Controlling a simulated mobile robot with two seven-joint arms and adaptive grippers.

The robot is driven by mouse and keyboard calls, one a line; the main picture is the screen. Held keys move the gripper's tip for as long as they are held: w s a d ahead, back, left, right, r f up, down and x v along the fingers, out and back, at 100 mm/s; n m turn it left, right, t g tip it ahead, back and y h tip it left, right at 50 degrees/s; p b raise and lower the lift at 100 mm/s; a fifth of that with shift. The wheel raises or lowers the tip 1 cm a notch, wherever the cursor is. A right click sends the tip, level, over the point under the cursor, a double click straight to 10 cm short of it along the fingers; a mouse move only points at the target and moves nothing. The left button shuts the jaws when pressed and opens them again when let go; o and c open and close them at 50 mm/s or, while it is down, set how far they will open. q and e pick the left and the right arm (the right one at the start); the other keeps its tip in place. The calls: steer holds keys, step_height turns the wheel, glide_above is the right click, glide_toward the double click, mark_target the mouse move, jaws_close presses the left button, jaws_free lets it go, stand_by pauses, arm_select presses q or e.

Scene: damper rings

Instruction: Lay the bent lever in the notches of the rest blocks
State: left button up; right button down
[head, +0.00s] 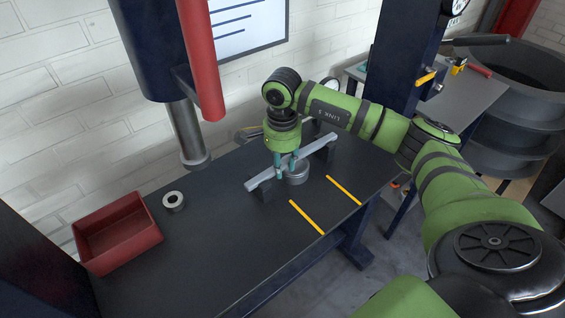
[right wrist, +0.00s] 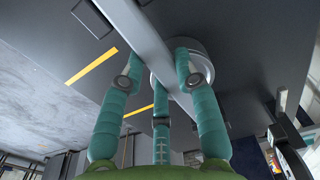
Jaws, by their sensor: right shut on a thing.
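The lever, a long grey metal bar (head: 266,177), lies across the dark table, spanning the two dark rest blocks. One block (head: 263,193) is under its near left end, the other (head: 329,153) near its far right end. Whether the bar sits down in the notches I cannot tell. My right gripper (head: 287,165) points down with teal fingers shut on the lever near its middle. In the right wrist view the lever (right wrist: 150,45) runs between the fingers (right wrist: 158,85). A round grey metal piece (head: 297,175) is just beside and below the lever. My left gripper is not in view.
A red tray (head: 112,250) stands at the table's left, with a grey ring (head: 173,201) near it. Two yellow strips (head: 307,217) (head: 344,190) mark the clear front of the table (head: 235,240). A red handle (head: 202,70) and metal ram (head: 187,130) rise behind.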

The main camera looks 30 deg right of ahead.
steer(key=shift+f, duration=0.1)
steer(key=c, duration=0.9)
jaws_free()
steer(key=shift+o, duration=0.3)
steer(key=shift+f, duration=0.1)
step_height(320, 180, up, 12)
